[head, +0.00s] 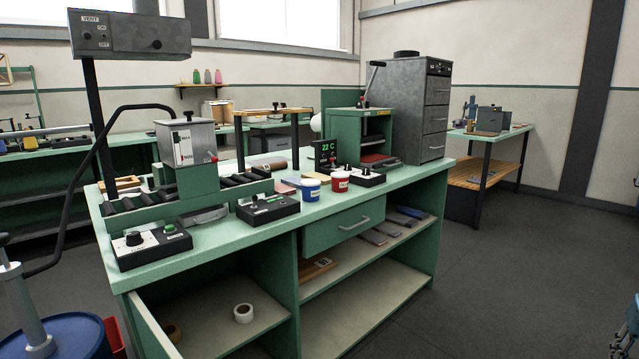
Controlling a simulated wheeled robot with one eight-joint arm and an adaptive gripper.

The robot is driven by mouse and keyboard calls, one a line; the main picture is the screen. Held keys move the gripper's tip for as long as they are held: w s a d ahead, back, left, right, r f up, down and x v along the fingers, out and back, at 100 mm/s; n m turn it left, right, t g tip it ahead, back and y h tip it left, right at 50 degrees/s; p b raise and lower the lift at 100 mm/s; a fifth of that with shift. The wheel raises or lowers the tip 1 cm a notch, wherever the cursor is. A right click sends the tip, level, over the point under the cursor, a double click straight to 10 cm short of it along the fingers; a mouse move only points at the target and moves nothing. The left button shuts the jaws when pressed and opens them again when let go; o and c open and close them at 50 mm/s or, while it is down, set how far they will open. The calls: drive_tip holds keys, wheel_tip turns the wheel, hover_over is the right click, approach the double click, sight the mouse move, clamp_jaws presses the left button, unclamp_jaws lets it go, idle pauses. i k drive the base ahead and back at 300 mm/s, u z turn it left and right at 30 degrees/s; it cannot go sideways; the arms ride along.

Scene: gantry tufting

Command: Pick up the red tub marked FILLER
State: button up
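A small red tub (340,184) with a white top and a pale label stands upright on the green workbench (215,246), near its front edge at the middle of the view. The label's lettering is too small to read. A similar blue tub (311,192) stands close to its left. My gripper is not in view.
A black control box (268,208) is left of the tubs, and a smaller switch box (367,177) is right of them. A green press (358,132) stands behind. A drawer (342,226) is below. Open floor (480,285) lies at the right.

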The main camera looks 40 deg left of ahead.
sight(339, 180)
drive_tip(key=u, duration=0.5)
drive_tip(key=i, duration=0.9)
drive_tip(key=u, duration=0.55)
